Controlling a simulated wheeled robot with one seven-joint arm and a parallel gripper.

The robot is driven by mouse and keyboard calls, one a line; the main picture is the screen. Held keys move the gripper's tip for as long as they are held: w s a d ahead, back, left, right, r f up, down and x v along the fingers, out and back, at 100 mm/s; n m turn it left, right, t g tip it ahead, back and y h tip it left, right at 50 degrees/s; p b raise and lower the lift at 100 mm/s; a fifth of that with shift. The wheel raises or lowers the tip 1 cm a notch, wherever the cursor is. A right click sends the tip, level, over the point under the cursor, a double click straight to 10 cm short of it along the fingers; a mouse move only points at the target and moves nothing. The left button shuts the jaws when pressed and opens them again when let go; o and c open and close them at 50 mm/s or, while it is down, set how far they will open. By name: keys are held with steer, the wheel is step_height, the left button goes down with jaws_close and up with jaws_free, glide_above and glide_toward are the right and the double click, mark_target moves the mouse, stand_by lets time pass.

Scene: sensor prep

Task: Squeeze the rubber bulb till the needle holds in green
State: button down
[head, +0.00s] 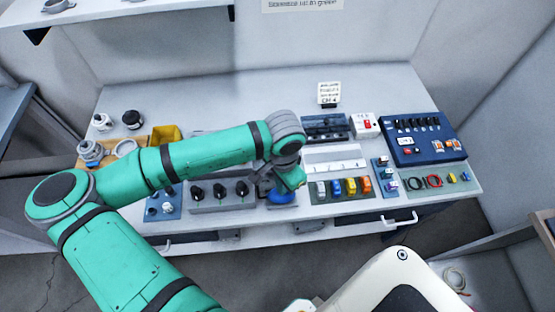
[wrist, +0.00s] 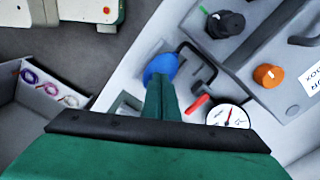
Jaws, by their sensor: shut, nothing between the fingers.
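The blue rubber bulb (head: 283,197) sits at the front edge of the bench, below my gripper (head: 292,184). In the wrist view the bulb (wrist: 160,66) shows just beyond the tips of my gripper (wrist: 160,80). My gripper is shut with nothing between its fingers. Its fingers cover the near part of the bulb, and I cannot tell whether they touch it. A round white gauge (wrist: 229,116) with a thin red needle lies right of the fingers in the wrist view. I cannot make out a green band on its face.
A grey box with black knobs (head: 216,196) stands left of the bulb. A panel with coloured blocks (head: 343,189) lies to the right, and a blue switch box (head: 424,139) is farther right. In the wrist view an orange knob (wrist: 268,76) and a red piece (wrist: 197,104) are close by.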

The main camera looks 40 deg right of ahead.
steer(key=shift+f, duration=0.65)
stand_by(0.3)
steer(key=shift+r, duration=3.55)
